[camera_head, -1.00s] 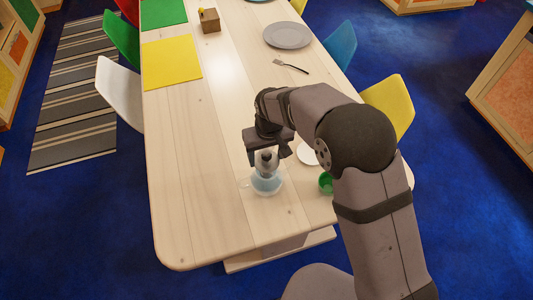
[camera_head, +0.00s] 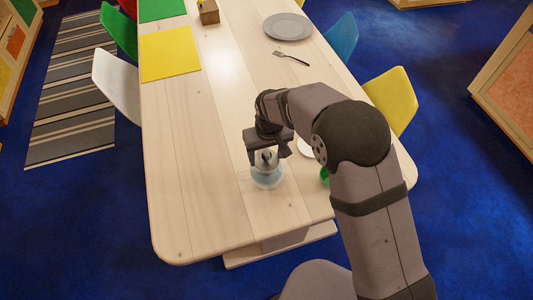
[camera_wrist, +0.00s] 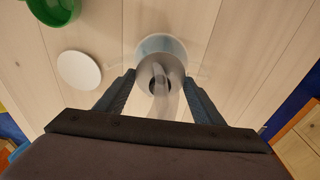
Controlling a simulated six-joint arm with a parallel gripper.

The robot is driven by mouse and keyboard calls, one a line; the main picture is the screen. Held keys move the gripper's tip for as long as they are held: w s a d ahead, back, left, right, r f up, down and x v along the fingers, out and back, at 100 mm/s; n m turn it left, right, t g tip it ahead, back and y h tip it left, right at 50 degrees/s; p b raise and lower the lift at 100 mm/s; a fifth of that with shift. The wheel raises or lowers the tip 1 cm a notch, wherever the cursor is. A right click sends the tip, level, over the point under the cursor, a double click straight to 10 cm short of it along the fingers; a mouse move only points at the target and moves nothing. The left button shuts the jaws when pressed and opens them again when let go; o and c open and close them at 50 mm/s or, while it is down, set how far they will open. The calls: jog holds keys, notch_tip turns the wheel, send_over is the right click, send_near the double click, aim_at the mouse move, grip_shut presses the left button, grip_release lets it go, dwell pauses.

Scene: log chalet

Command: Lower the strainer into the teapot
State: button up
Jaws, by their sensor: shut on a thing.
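The teapot (camera_head: 267,179) is a pale, see-through vessel standing near the front of the wooden table. In the wrist view its round rim (camera_wrist: 160,42) shows beyond the strainer. The grey strainer (camera_wrist: 155,70) has a round top and an upright handle. My gripper (camera_wrist: 160,90) is shut on it. In the head view the strainer (camera_head: 264,160) is upright and lines up with the teapot's mouth, directly under my gripper (camera_head: 266,153). How deep its lower end sits in the teapot is hidden.
A white disc (camera_wrist: 79,70) and a green cup (camera_wrist: 55,8) stand close beside the teapot; my arm partly hides both in the head view. A grey plate (camera_head: 288,27), a fork (camera_head: 291,58) and a yellow mat (camera_head: 170,54) lie farther back.

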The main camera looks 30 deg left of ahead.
dwell(0.3)
jog(key=o, duration=1.9)
jog(key=shift+r, duration=0.1)
jog(key=shift+r+p, duration=3.3)
jog(key=shift+r, duration=1.05)
